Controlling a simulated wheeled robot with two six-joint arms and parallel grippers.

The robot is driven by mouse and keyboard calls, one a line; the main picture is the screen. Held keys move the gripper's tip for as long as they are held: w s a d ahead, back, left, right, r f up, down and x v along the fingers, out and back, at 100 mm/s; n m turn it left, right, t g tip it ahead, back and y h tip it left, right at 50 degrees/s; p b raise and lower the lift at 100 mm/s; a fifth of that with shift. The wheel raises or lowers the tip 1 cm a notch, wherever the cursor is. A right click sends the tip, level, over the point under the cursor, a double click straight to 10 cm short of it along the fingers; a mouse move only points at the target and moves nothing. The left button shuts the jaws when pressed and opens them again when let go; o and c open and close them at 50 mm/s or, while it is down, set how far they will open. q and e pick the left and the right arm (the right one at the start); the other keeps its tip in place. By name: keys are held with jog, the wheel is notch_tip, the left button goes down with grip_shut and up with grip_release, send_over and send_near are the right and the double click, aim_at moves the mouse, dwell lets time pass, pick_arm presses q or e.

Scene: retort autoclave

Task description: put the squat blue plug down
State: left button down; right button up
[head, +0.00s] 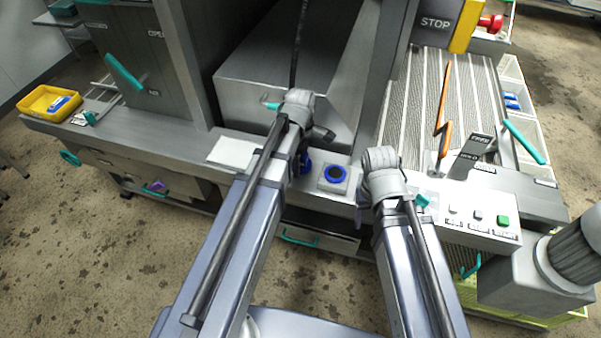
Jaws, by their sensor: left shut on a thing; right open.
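My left gripper (304,150) is pointed down over the front ledge, mostly hidden behind my own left forearm. It is shut on a blue plug (304,164), of which only a small part shows beside the arm. Just right of it, a small grey block (325,187) on the ledge has a round blue ring with a dark centre (335,174). I cannot tell whether the held plug touches the ledge. My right gripper (362,192) is open near the ledge, to the right of the block, largely hidden by its wrist.
A pale flat plate (232,153) lies on the ledge to the left. A yellow tray (50,103) with a blue item stands far left. A ribbed conveyor (410,120), an orange lever (443,110) and a button box (480,213) are at right. The grey chamber stands behind.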

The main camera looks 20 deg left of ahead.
pick_arm(q)
jog(key=shift+f+b, duration=1.9)
jog(key=shift+b, duration=0.05)
jog(key=shift+r, duration=0.15)
grip_release()
notch_tip(320, 180, up, 12)
jog(key=p, duration=1.2)
